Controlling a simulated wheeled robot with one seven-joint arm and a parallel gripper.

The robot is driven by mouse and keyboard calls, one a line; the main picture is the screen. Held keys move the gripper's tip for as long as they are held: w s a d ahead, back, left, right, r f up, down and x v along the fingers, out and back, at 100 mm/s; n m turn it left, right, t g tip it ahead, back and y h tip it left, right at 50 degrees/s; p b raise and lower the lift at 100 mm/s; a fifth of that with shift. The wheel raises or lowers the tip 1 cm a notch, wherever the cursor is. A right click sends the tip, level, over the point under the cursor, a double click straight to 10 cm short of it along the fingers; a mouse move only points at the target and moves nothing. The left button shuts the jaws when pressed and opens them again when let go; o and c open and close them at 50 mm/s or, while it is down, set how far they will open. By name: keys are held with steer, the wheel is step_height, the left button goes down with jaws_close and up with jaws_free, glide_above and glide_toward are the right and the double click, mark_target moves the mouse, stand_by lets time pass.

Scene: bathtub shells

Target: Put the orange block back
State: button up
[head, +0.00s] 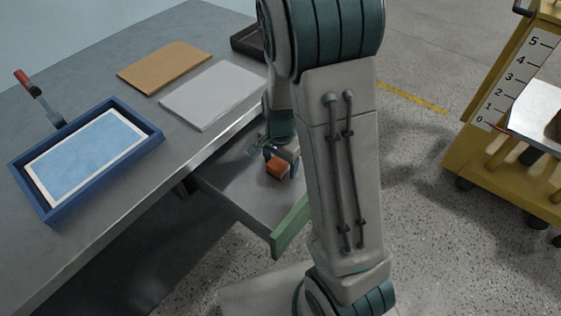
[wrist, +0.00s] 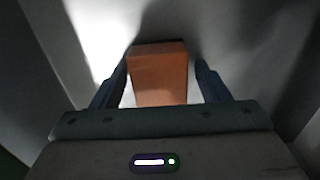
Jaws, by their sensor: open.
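The orange block (head: 277,168) lies in the open drawer (head: 236,194) under the workbench. My gripper (head: 283,156) is low in the drawer, right at the block. In the wrist view the orange block (wrist: 159,74) sits between the two fingers of my gripper (wrist: 162,75). The fingers stand on either side of the block, with a small gap visible by the right finger. My gripper is open. My arm hides part of the drawer's right side.
The grey workbench (head: 150,155) carries a blue tray (head: 58,211) with a light blue sheet, a red-handled tool (head: 35,92), a brown board (head: 165,66), a pale board (head: 212,95) and a dark tray (head: 247,42). A yellow cart (head: 480,150) stands at right. The drawer has a green front (head: 290,228).

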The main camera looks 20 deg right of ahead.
mark_target(280, 161)
step_height(280, 161, up, 12)
steer(key=p, duration=0.3)
steer(key=s+r+n+t, duration=0.1)
steer(key=s+r+n, duration=0.3)
steer(key=s, duration=0.3)
steer(key=s+r+n, duration=0.3)
steer(key=s+n, duration=0.3)
steer(key=s, duration=0.1)
steer(key=shift+d+r+n+t, duration=0.15)
steer(key=shift+r+n+t, duration=0.2)
steer(key=shift+n+t, duration=0.05)
steer(key=shift+w, duration=0.1)
steer(key=shift+c, duration=0.3)
